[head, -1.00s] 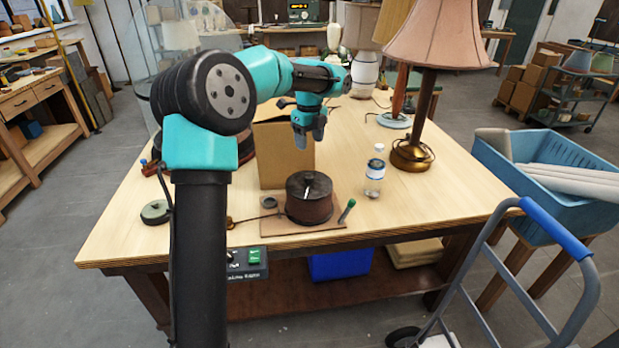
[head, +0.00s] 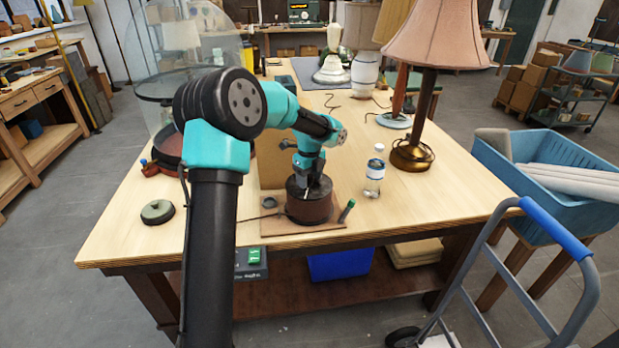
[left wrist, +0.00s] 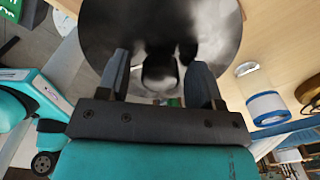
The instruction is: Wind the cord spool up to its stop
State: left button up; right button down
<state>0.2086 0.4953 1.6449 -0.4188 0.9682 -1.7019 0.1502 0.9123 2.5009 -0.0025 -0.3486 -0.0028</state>
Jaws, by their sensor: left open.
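The cord spool (head: 309,208) is a dark, reddish-brown drum with a dark top, standing on a flat board (head: 270,229) near the table's front edge. My left gripper (head: 308,183) is right over the top of the spool, pointing down. In the left wrist view, the spool's dark, shiny round top (left wrist: 205,25) lies just past the fingers. The two fingers of my left gripper (left wrist: 160,85) are apart, with a dark knob (left wrist: 159,72) showing between them. I cannot tell whether they touch it. My right gripper is not in view.
A water bottle (head: 374,172) stands close to the right of the spool. A green-handled tool (head: 346,211) is at the board's right edge. A brass-based lamp (head: 412,155) stands farther right. A round greenish tin (head: 157,211) sits at left. The table's front right is clear.

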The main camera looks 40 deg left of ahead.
pick_arm(q)
jog(key=shift+c, duration=0.3)
grip_shut()
dwell(0.3)
